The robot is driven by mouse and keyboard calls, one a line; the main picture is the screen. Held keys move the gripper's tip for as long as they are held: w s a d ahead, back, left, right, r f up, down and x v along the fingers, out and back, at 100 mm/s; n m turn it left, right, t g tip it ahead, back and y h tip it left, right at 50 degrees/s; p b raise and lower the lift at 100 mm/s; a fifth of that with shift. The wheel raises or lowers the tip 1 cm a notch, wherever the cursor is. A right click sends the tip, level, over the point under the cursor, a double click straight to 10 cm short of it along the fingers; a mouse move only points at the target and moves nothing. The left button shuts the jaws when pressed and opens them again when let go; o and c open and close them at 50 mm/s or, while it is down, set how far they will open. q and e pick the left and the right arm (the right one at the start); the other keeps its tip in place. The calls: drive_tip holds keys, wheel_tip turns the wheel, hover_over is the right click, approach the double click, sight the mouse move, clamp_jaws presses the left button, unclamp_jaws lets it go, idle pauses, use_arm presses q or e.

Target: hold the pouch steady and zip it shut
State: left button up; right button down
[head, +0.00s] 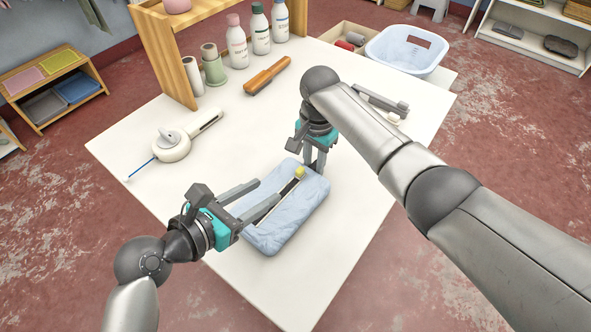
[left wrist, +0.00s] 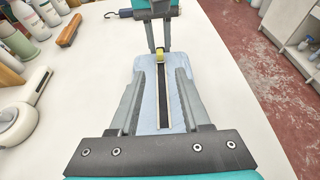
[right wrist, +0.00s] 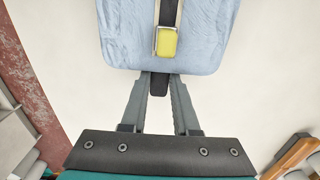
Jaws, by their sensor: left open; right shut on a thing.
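The pale blue pouch (head: 302,208) lies flat on the white table. A dark zip strip (head: 272,205) with a pale edge runs along its middle. The yellow zip pull (head: 300,172) sits at the pouch's far end; it also shows in the left wrist view (left wrist: 160,57) and the right wrist view (right wrist: 166,42). My right gripper (head: 313,167) is shut on a dark tab (right wrist: 159,84) at that end, just beyond the yellow pull. My left gripper (head: 267,190) is open over the pouch's near part, its fingers on either side of the zip strip (left wrist: 163,105), holding nothing.
A white rounded device (head: 172,146) with a blue tip lies on the left of the table. A pale blue basket (head: 405,50) is at the back right. Table around the pouch is clear.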

sight(298, 171)
use_arm(q)
drive_tip(key=x, duration=1.1)
drive_tip(key=shift+w+d+f, duration=0.1)
drive_tip(key=shift+w+f, duration=0.05)
drive_tip(key=shift+w, duration=0.1)
clamp_jaws()
idle(1.1)
